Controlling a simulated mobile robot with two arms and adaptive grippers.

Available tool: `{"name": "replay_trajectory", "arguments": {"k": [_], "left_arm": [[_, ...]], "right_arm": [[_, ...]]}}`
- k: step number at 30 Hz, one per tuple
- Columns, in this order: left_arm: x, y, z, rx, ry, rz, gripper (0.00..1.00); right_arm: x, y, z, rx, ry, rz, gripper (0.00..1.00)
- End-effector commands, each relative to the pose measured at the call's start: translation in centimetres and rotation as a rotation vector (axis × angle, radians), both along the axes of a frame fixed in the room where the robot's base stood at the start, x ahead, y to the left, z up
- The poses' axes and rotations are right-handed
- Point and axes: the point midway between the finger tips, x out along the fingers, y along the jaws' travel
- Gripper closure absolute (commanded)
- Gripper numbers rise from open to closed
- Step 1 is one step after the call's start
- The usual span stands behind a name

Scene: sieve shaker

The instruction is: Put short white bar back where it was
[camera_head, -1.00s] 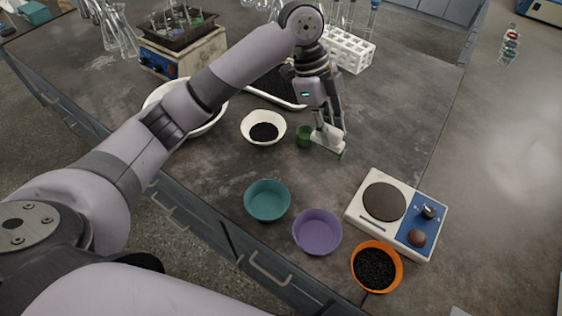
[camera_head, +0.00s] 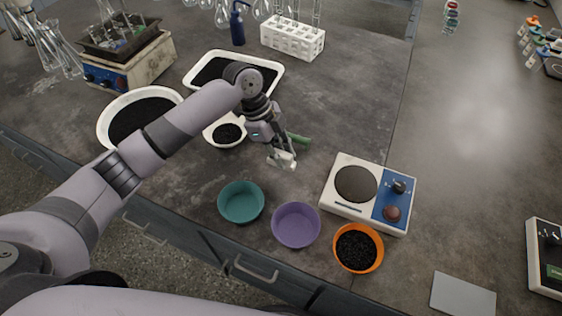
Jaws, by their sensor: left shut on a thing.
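My left gripper (camera_head: 279,148) is shut on a short white bar (camera_head: 284,161), low over the grey bench top. Its fingers hide part of the bar. I cannot tell whether the bar touches the bench. A green piece (camera_head: 299,139) shows just behind and to the right of the gripper, partly hidden by it. My right gripper is not in view.
Teal (camera_head: 241,202), purple (camera_head: 296,224) and orange (camera_head: 358,248) bowls stand in front. A hotplate (camera_head: 369,194) stands to the right. A white bowl (camera_head: 214,138) and black-filled tray (camera_head: 192,77) are behind.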

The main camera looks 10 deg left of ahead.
Motion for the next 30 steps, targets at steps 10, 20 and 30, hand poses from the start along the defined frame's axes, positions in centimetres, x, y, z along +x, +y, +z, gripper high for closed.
{"name": "replay_trajectory", "arguments": {"k": [10, 20, 30], "left_arm": [[-0.1, 0.0, -4.1, 0.0, 0.002, 0.0, 1.0], [0.0, 0.0, -4.6, 0.0, 0.0, 0.0, 1.0], [0.0, 0.0, -4.7, 0.0, 0.001, 0.0, 0.61]], "right_arm": [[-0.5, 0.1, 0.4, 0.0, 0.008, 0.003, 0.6], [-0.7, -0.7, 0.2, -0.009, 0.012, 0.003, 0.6], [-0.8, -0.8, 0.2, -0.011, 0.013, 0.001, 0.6]]}}
